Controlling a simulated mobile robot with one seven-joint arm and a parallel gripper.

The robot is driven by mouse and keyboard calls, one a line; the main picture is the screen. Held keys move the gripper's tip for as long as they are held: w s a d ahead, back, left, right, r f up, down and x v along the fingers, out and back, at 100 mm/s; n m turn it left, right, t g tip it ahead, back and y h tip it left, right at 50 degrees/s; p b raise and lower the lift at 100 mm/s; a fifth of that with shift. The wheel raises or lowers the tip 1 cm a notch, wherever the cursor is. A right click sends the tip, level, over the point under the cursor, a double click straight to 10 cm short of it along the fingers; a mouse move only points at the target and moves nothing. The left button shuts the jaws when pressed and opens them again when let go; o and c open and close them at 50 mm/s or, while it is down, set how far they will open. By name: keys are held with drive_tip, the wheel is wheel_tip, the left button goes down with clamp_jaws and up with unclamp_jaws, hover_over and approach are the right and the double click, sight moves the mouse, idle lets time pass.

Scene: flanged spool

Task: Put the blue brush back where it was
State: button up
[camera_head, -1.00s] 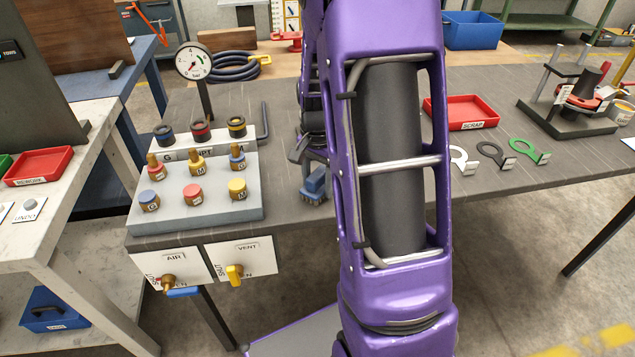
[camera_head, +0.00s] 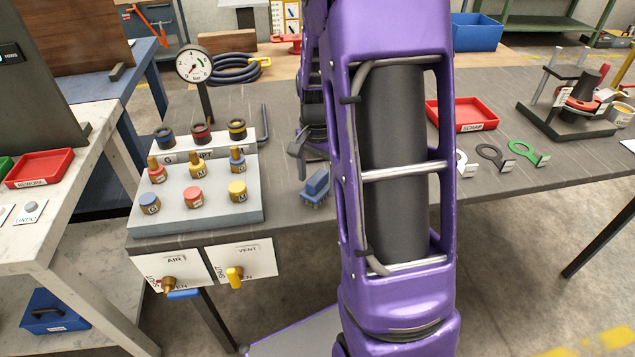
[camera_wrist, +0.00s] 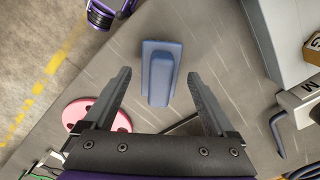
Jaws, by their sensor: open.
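The blue brush (camera_head: 316,187) stands on the grey bench top near its front edge, bristles down, just right of the grey fitting block. In the wrist view the brush (camera_wrist: 158,72) lies ahead of my gripper (camera_wrist: 157,88), between the lines of the two fingers, with clear gaps on both sides. My gripper is open and empty. In the head view the gripper (camera_head: 303,146) is mostly hidden behind my purple arm, and it shows a little above and behind the brush, apart from it.
The grey block (camera_head: 195,195) with several coloured fittings stands left of the brush. A hex key (camera_head: 265,122) and a pressure gauge (camera_head: 194,63) are behind it. A red scrap tray (camera_head: 462,114) and ring gauges (camera_head: 492,153) lie to the right.

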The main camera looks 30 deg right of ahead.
sight(318, 177)
wheel_tip(318, 177, up, 10)
drive_tip(key=shift+p, duration=0.6)
